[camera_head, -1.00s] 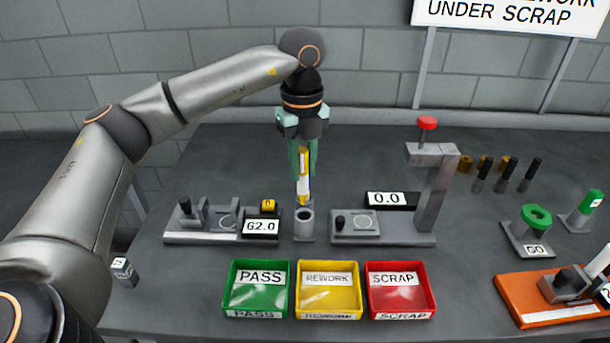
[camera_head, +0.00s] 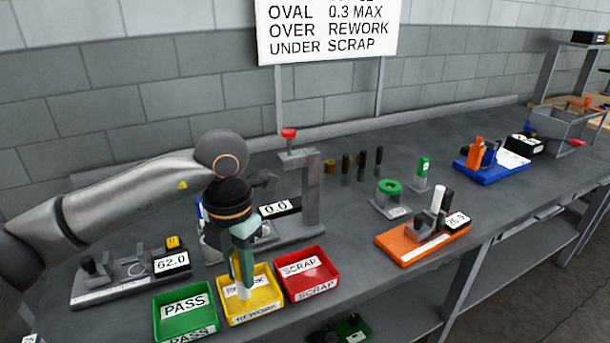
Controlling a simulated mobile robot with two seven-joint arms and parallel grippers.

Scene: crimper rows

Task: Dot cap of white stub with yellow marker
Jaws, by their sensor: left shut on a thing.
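My left gripper (camera_head: 243,285) is shut on the marker (camera_head: 244,293), whose white lower part shows below the fingers. It hangs tip down in front of the yellow REWORK tray; its tip is hard to tell against the yellow. A white stub (camera_head: 438,200) stands upright in the orange fixture (camera_head: 397,250) to the right, well apart from the gripper. A dark post stands close beside the stub. My right gripper is not in view.
Green PASS (camera_head: 183,328), yellow REWORK (camera_head: 266,270) and red SCRAP (camera_head: 322,285) trays line the front edge. A grey press (camera_head: 312,195) with a red knob stands behind. A green ring (camera_head: 390,186) on a stand and a blue fixture (camera_head: 490,174) lie rightward.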

